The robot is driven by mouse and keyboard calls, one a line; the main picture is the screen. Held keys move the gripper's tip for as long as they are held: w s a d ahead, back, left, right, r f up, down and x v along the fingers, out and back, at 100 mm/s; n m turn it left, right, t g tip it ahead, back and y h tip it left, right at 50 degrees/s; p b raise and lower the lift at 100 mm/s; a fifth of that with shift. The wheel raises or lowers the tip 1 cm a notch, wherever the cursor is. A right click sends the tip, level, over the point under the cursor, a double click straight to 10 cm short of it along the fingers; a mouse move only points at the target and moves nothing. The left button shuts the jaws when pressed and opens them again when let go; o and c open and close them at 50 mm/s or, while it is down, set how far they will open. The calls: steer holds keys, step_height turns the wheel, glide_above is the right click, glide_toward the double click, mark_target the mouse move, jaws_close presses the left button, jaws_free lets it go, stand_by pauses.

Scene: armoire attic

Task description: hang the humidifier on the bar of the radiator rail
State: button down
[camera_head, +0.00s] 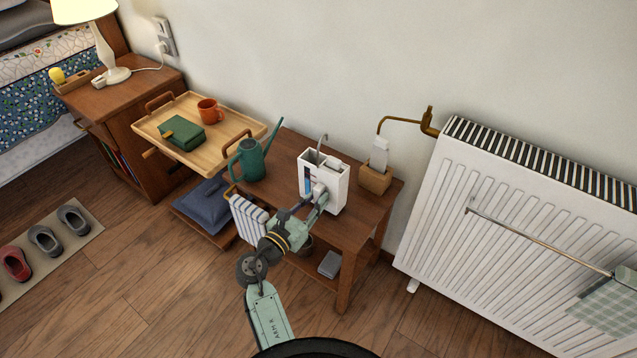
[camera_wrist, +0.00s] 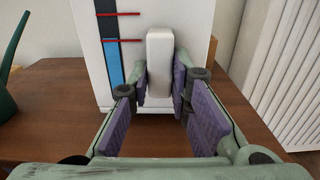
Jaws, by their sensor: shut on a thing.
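The white humidifier (camera_head: 339,191) stands upright on, or just above, the wooden bench; I cannot tell if it touches. A hook sticks up from its top, and a blue level gauge marks its front, also plain in the wrist view (camera_wrist: 114,60). My gripper (camera_head: 318,197) is shut on the white grip block (camera_wrist: 160,62) on the humidifier's front, with a purple pad at each side of it. The radiator rail (camera_head: 535,238) is a thin metal bar across the front of the white radiator (camera_head: 480,195), to the right of the bench.
The wooden bench (camera_head: 285,178) also carries a green watering can (camera_head: 250,160) on the left and a wooden block (camera_head: 375,180) with a white piece on the right. A checked cloth (camera_head: 610,305) hangs at the rail's right end. The rail's middle is bare.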

mark_target(323, 180)
steer(key=shift+r+p, duration=2.5)
steer(key=shift+r, duration=0.1)
steer(key=shift+f, duration=0.1)
